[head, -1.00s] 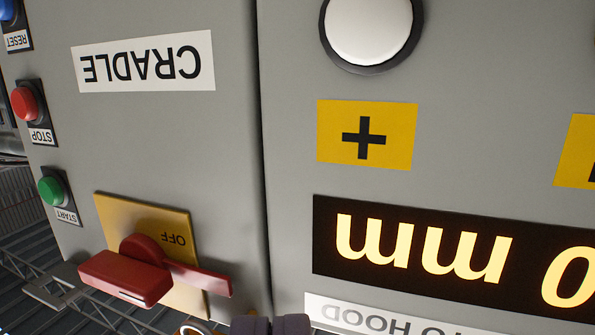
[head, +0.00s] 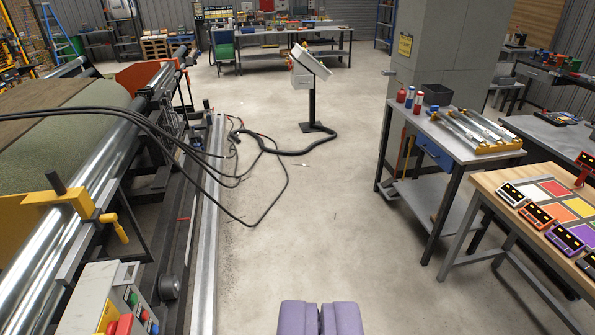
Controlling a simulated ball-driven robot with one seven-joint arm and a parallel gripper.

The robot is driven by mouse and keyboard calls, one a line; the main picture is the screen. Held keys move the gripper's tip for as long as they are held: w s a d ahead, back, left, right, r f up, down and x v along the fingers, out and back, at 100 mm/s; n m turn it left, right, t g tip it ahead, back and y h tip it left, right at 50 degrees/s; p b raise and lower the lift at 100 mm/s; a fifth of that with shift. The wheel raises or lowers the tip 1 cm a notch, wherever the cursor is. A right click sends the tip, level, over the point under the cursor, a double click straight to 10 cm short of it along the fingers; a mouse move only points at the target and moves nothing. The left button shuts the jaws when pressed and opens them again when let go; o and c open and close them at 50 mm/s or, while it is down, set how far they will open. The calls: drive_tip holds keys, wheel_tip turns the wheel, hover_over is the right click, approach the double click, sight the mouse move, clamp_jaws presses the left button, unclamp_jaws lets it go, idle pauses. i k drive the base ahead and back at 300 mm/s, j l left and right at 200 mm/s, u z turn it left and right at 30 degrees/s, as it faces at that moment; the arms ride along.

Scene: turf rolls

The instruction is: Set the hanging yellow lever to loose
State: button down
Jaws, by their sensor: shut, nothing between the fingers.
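A yellow lever (head: 117,229) hangs down from a yellow bracket (head: 75,200) at the near end of the machine on the left. The bracket also carries an upright black handle (head: 56,183). The word loose is not readable on or near the lever. My gripper (head: 320,318) shows as two purple fingers at the bottom middle. It is shut and empty, and lies well to the right of the lever, apart from it.
The machine (head: 95,260) with its steel rollers and green turf roll (head: 60,135) fills the left. A grey control box (head: 100,305) with buttons is at lower left. Black cables (head: 265,175) lie on the floor. Benches (head: 460,165) stand right.

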sight(113, 217)
drive_tip(key=i+j+u, duration=0.3)
drive_tip(key=i, duration=1.1)
drive_tip(key=i+l+u, duration=0.15)
drive_tip(key=i+u, duration=0.15)
drive_tip(key=i, duration=1.1)
